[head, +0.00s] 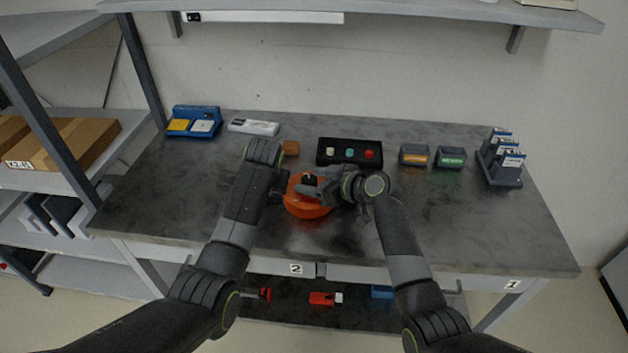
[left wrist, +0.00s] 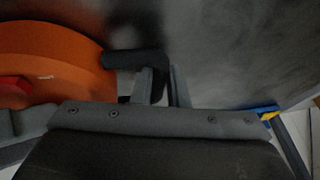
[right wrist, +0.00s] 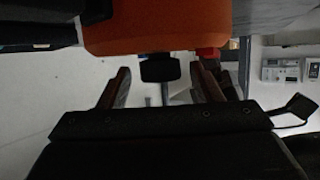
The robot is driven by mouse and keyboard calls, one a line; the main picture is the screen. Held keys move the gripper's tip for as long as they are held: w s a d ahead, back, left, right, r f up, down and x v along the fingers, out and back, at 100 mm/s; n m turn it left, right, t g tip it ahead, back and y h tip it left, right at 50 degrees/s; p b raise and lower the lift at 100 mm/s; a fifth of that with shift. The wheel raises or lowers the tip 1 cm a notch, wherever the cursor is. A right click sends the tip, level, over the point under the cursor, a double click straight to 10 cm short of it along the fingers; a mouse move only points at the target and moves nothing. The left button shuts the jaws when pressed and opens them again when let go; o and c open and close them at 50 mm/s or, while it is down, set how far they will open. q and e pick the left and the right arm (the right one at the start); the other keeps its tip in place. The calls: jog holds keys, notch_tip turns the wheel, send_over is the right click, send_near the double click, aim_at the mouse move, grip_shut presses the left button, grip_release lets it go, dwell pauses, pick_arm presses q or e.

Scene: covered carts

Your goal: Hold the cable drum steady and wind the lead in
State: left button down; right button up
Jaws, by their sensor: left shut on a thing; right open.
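The orange cable drum (head: 306,209) stands on the grey bench near its front middle. My left gripper (head: 279,190) is at the drum's left side. In the left wrist view the drum (left wrist: 50,60) has a black bracket-like handle (left wrist: 135,60), and my left gripper (left wrist: 162,85) is shut on it. My right gripper (head: 312,190) is over the drum in the head view. In the right wrist view it is open (right wrist: 161,80), with a black knob (right wrist: 160,67) between its fingertips, below the orange drum (right wrist: 155,30). I cannot make out the lead.
Two small bins (head: 415,155) and a rack of upright packs (head: 500,170) stand to the right. A blue tray (head: 194,121) is back left. The bench's right front is clear.

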jog(key=shift+c, duration=0.2)
jog(key=c, duration=1)
jog(key=shift+o, duration=0.2)
jog(key=shift+s+a+m+t+h, duration=0.15)
jog(key=shift+m+t+h, duration=1.1)
jog(key=shift+m, duration=0.25)
jog(key=o, duration=1)
jog(key=v, duration=1.2)
